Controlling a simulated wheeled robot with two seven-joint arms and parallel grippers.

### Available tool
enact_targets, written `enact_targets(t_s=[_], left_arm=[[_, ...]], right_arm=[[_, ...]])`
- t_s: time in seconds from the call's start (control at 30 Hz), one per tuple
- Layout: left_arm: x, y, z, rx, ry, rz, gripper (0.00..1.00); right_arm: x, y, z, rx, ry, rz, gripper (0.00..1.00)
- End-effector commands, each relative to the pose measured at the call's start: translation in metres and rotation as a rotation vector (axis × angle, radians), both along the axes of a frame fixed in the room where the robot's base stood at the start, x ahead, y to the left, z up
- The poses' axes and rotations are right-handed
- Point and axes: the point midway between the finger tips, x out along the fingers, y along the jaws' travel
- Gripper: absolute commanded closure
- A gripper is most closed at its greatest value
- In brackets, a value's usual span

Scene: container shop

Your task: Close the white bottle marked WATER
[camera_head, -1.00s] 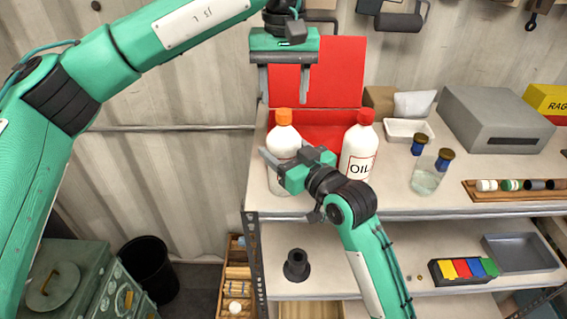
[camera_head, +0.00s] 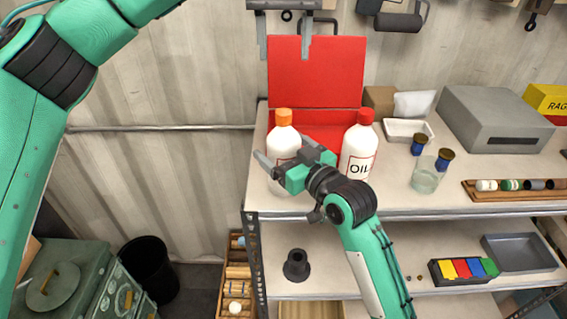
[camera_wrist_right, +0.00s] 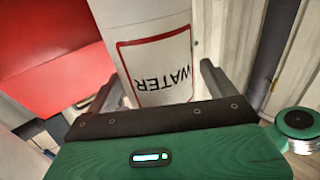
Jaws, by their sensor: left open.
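The white WATER bottle (camera_head: 283,142) stands upright on the top shelf, with an orange cap (camera_head: 284,117) sitting on its neck. Its red-framed WATER label (camera_wrist_right: 160,66) shows in the right wrist view. My right gripper (camera_head: 284,155) is open, with one finger on each side of the bottle's body. In the right wrist view its fingers (camera_wrist_right: 162,72) stand slightly clear of the white wall. My left gripper (camera_head: 285,48) is open and empty, high above the bottle; its upper part is cut off by the frame's top edge.
A white OIL bottle (camera_head: 359,150) with a red cap stands close to the right. An open red box (camera_head: 315,75) is behind. Glass jars (camera_head: 426,176), a white tray (camera_head: 398,128) and a grey case (camera_head: 495,115) stand farther right. Tools hang on the wall above.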

Motion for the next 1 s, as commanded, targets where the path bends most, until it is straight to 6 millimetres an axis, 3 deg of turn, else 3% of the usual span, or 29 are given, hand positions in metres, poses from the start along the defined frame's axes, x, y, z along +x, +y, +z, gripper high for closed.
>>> enact_targets(t_s=[0.37, 1.0], left_arm=[[0.000, 0.000, -0.005, 0.000, 0.000, 0.000, 0.48], [0.000, 0.000, -0.046, 0.000, 0.000, 0.000, 0.48]], right_arm=[[-0.007, -0.006, -0.002, -0.001, -0.001, 0.000, 0.12], [-0.100, -0.077, -0.003, -0.002, 0.000, 0.000, 0.12]])
